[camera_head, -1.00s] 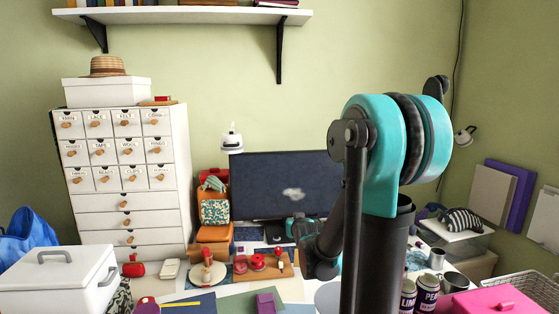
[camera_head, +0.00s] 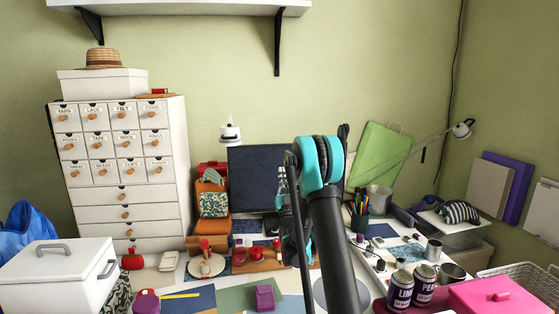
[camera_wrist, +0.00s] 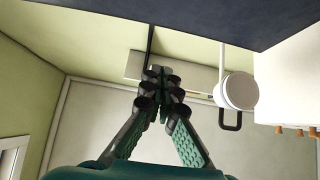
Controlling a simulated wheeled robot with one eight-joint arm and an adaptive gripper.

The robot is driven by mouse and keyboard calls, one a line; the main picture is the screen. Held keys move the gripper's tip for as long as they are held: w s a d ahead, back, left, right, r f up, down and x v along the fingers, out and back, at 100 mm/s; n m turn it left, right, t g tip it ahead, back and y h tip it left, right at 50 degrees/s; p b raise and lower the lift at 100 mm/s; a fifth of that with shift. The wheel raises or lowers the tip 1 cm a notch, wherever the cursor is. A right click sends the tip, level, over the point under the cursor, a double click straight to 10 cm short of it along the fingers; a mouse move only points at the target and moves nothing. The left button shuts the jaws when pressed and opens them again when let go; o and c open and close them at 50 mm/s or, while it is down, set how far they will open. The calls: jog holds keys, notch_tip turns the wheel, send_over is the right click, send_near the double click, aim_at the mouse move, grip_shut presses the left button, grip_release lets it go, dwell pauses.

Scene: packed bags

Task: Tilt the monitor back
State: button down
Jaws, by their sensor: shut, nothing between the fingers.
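The monitor (camera_head: 255,175) stands upright at the back of the desk, its dark screen facing me. My arm hides its right part in the head view. In the wrist view its dark panel (camera_wrist: 200,15) fills the top edge. My gripper (camera_head: 281,172) points upward in front of the screen, beside my arm link. In the wrist view my gripper (camera_wrist: 160,88) is shut and empty, its tips below the panel's edge in the picture. I cannot tell whether it touches the screen.
A white lamp (camera_head: 230,132) rises behind the monitor's upper left corner. A pen cup (camera_head: 360,215) stands to the right. Pincushions and a board (camera_head: 265,266) lie in front. Paint cans (camera_head: 400,290) and a pink box (camera_head: 495,297) are at front right. A shelf (camera_head: 190,10) hangs above.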

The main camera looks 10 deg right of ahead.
aim_at(276, 145)
jog(key=x, duration=0.4)
jog(key=w+f+x, duration=0.1)
jog(key=x, duration=0.6)
jog(key=shift+w, duration=1.05)
jog(key=w+g, duration=0.1)
jog(key=w, duration=0.1)
jog(key=w+r+g, duration=0.1)
jog(key=w+g, duration=0.1)
jog(key=w, duration=0.1)
jog(key=shift+r, duration=0.2)
jog(key=shift+w, duration=0.4)
